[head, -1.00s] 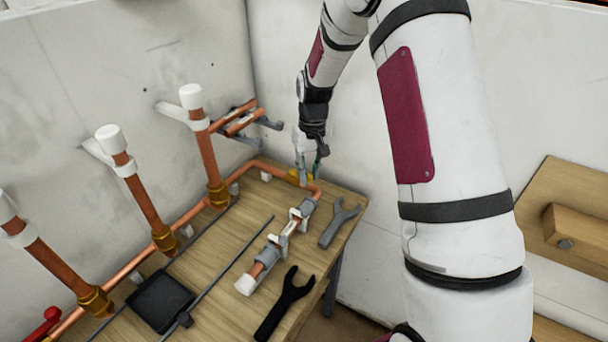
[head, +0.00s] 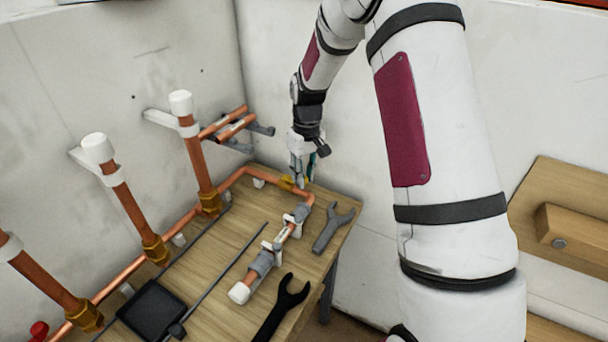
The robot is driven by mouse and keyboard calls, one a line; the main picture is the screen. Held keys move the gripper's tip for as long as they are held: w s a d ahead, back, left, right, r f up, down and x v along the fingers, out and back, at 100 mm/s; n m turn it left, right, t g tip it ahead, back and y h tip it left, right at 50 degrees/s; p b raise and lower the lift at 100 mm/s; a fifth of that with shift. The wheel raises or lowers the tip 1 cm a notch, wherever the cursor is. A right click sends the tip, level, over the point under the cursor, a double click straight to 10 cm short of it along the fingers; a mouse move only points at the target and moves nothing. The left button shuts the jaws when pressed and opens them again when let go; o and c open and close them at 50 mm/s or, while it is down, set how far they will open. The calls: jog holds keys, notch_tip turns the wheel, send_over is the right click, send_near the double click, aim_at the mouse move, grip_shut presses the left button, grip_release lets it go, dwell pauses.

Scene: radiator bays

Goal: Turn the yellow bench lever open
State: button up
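The yellow lever (head: 287,182) sits on the copper pipe run (head: 240,182) at the far end of the wooden bench (head: 219,250), near the pipe's corner. Only a small part of it shows. My gripper (head: 301,182) points down right at the lever, with its fingers beside or over it. The fingers partly hide the lever, and I cannot tell whether they touch it or how far apart they are.
A grey open-ended spanner (head: 332,228) and a black one (head: 281,308) lie on the bench's right side. Upright capped pipes (head: 127,200) stand along the left. A black tray (head: 153,311) and thin rods lie in front.

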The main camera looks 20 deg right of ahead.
jog(key=o, duration=0.3)
jog(key=shift+o, duration=0.2)
jog(key=shift+r, duration=0.1)
notch_tip(320, 180, up, 12)
jog(key=shift+d, duration=0.3)
dwell(0.3)
